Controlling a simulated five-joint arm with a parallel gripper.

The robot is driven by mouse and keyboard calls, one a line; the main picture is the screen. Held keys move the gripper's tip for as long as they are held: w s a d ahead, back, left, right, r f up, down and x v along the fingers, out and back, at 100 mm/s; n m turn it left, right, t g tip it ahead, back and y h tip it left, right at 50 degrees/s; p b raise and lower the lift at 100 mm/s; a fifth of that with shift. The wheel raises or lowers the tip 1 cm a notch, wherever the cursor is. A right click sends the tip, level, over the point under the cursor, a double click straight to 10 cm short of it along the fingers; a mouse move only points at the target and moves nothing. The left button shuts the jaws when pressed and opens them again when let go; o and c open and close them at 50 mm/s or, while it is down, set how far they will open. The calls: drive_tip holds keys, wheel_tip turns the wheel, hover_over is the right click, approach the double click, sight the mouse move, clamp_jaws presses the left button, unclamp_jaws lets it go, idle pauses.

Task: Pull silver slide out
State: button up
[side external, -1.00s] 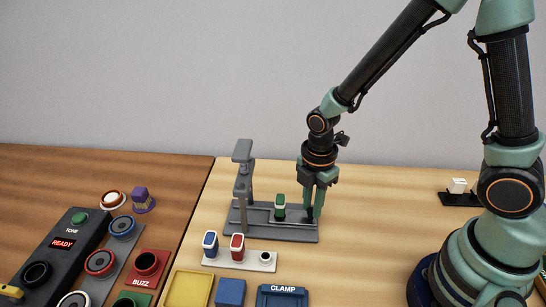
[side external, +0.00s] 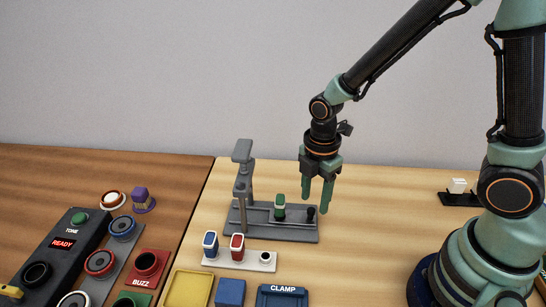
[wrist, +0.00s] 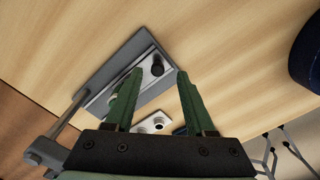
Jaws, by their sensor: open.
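A grey test fixture (side external: 290,235) with an upright post stands on the light wood table. The silver slide (side external: 297,213) lies along its base and carries a dark knob (side external: 311,212) at its right end. My gripper (side external: 316,205) is open and empty, pointing down just above and beside the knob. In the wrist view the knob (wrist: 157,68) shows between the two green fingers, apart from both. The left finger partly hides the slide and the capsule.
A white holder (side external: 265,262) with a blue and a red capsule stands in front of the fixture. A yellow tray (side external: 173,299), a blue block (side external: 231,290) and the CLAMP button unit (side external: 283,290) are nearest.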

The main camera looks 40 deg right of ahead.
wheel_tip(320, 180, up, 10)
drive_tip(key=shift+f, duration=0.2)
drive_tip(key=shift+r, duration=0.1)
drive_tip(key=s+d+r+m+t, duration=0.3)
drive_tip(key=r+m, duration=0.6)
drive_tip(key=m, duration=0.9)
drive_tip(key=d+t, duration=0.2)
drive_tip(key=d, duration=0.1)
drive_tip(key=shift+s+d+t, duration=0.15)
drive_tip(key=shift+t, duration=0.15)
